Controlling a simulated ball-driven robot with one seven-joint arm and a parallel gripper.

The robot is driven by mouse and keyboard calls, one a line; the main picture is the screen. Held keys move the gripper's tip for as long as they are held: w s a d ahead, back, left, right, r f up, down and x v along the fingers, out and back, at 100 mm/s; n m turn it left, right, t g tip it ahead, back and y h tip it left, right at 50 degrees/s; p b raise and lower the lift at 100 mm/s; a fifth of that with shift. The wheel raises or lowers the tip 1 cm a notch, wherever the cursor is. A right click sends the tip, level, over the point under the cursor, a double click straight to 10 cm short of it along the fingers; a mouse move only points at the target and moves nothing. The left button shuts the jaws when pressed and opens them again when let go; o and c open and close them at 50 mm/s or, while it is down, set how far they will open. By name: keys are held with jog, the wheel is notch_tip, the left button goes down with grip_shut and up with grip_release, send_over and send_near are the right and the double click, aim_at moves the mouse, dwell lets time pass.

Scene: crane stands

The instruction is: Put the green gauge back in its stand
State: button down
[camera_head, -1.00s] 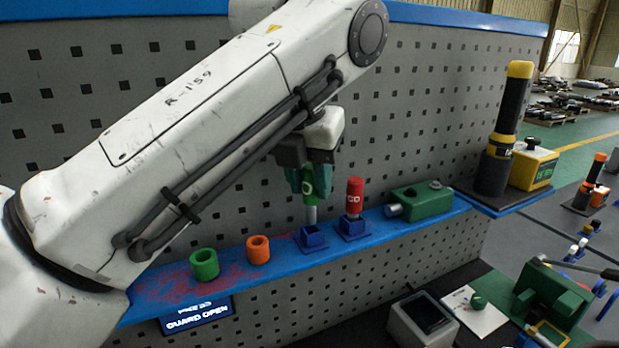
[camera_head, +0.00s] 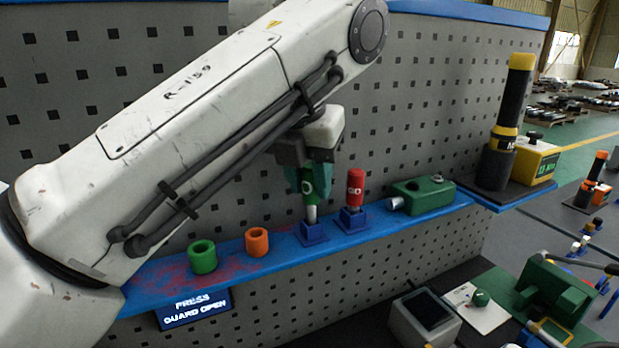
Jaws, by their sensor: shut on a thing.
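The green gauge (camera_head: 310,198) has a green body and a grey metal pin below. My gripper (camera_head: 315,182) is shut on its green body and holds it upright. The pin's lower end (camera_head: 311,214) is at the mouth of a blue stand (camera_head: 311,233) on the blue shelf; I cannot tell how far inside it is. To the right, a red gauge (camera_head: 355,185) stands upright in a second blue stand (camera_head: 352,220).
An orange ring (camera_head: 257,243) and a green ring (camera_head: 202,258) sit on the shelf (camera_head: 285,255) left of the stands. A green block (camera_head: 424,195) lies to the right. The grey pegboard (camera_head: 425,130) rises close behind.

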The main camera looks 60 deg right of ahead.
jog(key=shift+f+b, duration=1.05)
jog(key=shift+b, duration=0.15)
jog(key=c, duration=0.7)
grip_release()
jog(key=shift+r, duration=0.1)
jog(key=shift+c, duration=0.2)
jog(key=shift+p+v, duration=1.4)
jog(key=shift+v, duration=1.1)
jog(key=v, duration=1)
jog(key=shift+r+b, duration=0.3)
jog(key=shift+r, duration=0.05)
